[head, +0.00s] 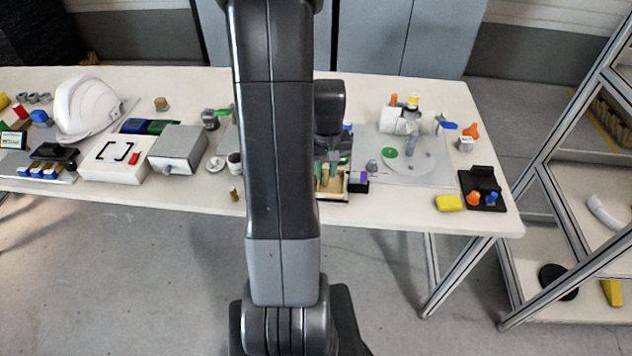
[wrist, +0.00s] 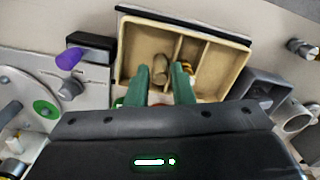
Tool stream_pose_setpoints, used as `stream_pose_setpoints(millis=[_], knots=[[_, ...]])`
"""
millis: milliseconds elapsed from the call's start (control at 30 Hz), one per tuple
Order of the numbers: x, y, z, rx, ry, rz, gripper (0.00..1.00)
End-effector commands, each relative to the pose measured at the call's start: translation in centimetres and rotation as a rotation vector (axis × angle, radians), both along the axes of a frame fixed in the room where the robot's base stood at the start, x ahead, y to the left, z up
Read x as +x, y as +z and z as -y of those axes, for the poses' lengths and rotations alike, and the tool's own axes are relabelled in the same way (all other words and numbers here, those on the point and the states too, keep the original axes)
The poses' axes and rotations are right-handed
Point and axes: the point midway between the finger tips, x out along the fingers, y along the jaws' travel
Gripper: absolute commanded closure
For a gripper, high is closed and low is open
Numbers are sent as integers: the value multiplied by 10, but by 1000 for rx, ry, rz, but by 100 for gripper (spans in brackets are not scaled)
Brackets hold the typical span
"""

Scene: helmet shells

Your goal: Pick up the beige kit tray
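The beige kit tray (wrist: 216,57) shows in the wrist view at top centre. It is a shallow box split by dividers, with a dark outer edge. A tan cylinder (wrist: 160,68) and a small striped piece lie inside it. In the head view the tray (head: 335,196) is near the table's front edge, partly hidden by my arm. My gripper (wrist: 160,76) has two green fingers, which are apart with nothing clamped between them. They reach over the tray's near side in the wrist view. I cannot tell whether they touch it.
A black block with a purple piece (wrist: 70,58) sits close to the tray's left in the wrist view. A grey open box (wrist: 262,92) is at its right. In the head view, a grey box (head: 178,148) and white helmet (head: 86,108) are left; a grey plate (head: 432,172) is right.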

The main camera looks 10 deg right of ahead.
Motion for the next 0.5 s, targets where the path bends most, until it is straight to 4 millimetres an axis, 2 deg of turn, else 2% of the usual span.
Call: stream_pose_setpoints(millis=[100, 333, 367, 467, 500], knots=[[0, -8, 0, 0, 0, -1, 79], [0, -10, 0, 0, 0, 1, 79], [0, -10, 0, 0, 0, 1, 81], [0, -9, 0, 0, 0, 1, 100], [0, -9, 0, 0, 0, 1, 100]])
